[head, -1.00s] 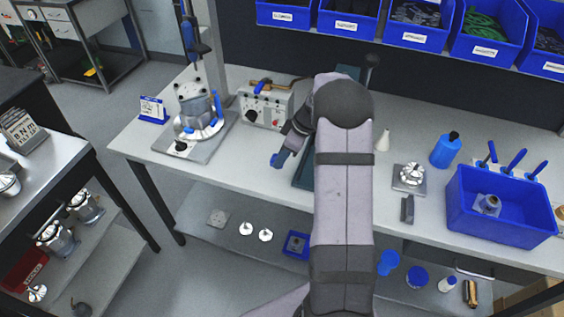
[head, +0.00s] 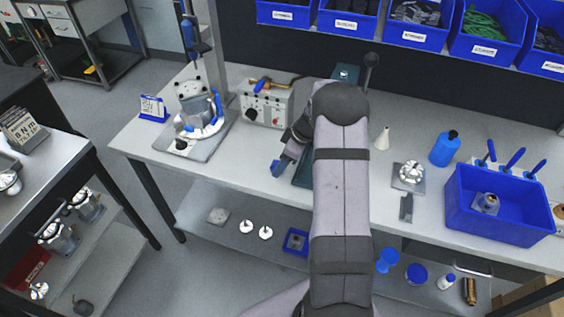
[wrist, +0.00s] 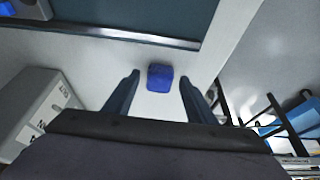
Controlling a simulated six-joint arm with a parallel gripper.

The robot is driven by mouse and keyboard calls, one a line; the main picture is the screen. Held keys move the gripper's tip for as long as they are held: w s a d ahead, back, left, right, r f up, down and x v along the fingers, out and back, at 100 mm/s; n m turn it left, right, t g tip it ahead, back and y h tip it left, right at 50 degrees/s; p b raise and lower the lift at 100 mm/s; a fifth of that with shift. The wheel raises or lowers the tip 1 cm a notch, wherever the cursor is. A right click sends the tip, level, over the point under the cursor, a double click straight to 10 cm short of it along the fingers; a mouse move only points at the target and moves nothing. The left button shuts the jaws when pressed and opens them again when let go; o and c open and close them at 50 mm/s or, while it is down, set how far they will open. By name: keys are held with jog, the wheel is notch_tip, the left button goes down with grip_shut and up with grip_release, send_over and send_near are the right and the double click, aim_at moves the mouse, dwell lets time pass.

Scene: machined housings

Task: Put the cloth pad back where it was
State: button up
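A small blue pad (wrist: 160,77), which looks like the cloth pad, lies on the pale bench top in the wrist view. It sits between and just past my two fingertips, with a gap on each side. My gripper (wrist: 159,80) is open, and nothing is held between the fingers. In the head view my gripper (head: 279,167) is low over the front part of the bench, left of my arm. There I cannot separate the pad from the blue fingertips.
A dark teal plate (head: 303,175) with a metal edge lies beside my gripper, partly behind my arm. A grey control box (head: 265,108) and a fixture with a metal housing (head: 198,115) stand to the left. A blue bin (head: 470,219) stands at the right.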

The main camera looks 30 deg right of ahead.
jog(key=shift+r, duration=0.1)
jog(key=shift+r+p, duration=0.15)
jog(key=shift+p, duration=0.2)
jog(key=shift+d+r+b, duration=0.15)
jog(key=shift+r+b, duration=0.1)
jog(key=shift+b, duration=0.1)
jog(key=b+v, duration=0.3)
jog(key=v, duration=0.8)
jog(key=s+a+f+m+g+h, duration=0.15)
jog(key=s+a+m, duration=0.35)
jog(key=s+a, duration=0.7)
jog(key=s+a+f+m+g+h, duration=0.1)
jog(key=s+a+m, duration=0.1)
jog(key=s, duration=0.4)
jog(key=s+a+f+m, duration=0.2)
jog(key=s+a, duration=0.2)
jog(key=s, duration=0.2)
jog(key=shift+a+g+h, duration=0.35)
jog(key=shift+a, duration=0.05)
jog(key=shift+s, duration=0.1)
